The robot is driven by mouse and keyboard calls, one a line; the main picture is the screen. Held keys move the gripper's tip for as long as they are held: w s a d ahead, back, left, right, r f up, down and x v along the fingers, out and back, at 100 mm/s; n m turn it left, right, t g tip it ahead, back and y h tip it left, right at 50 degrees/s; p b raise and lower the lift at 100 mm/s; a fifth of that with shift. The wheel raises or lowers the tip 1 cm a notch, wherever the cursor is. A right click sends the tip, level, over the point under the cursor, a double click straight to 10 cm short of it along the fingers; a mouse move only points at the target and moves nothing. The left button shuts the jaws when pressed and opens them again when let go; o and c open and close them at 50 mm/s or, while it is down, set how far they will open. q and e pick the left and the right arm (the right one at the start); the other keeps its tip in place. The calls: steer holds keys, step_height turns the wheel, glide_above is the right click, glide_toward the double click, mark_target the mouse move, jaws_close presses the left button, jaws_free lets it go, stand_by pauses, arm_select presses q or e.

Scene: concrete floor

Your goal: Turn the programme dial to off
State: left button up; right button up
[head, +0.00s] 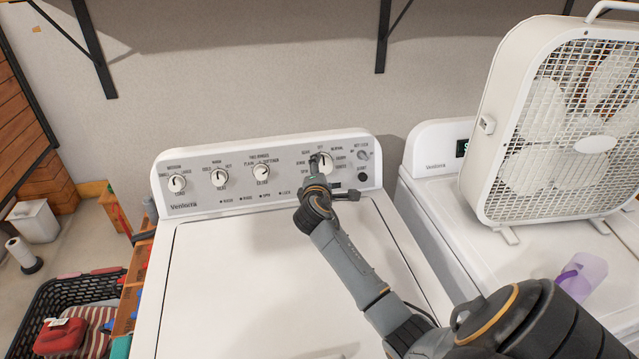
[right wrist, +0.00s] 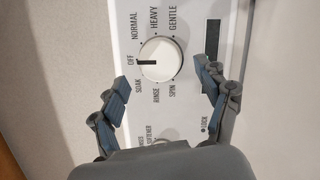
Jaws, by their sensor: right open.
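The programme dial (head: 325,162) is a round white knob at the right of the washer's control panel (head: 215,202). In the right wrist view the dial (right wrist: 163,60) shows a black pointer mark on its left side, lined up with the OFF label. The other labels around it read NORMAL, HEAVY, GENTLE, SPIN, RINSE and SOAK. My right gripper (right wrist: 161,75) is open and empty, with a fingertip to either side of the dial and apart from it. In the head view my right gripper (head: 333,178) is in front of the panel. My left gripper is not in view.
A black basket (head: 100,283) is at lower left. The washer lid (head: 240,270) is clear.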

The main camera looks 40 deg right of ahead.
steer(key=v, duration=0.7)
steer(key=shift+s+a, duration=0.25)
steer(key=shift+a, duration=0.05)
steer(key=shift+r, duration=0.15)
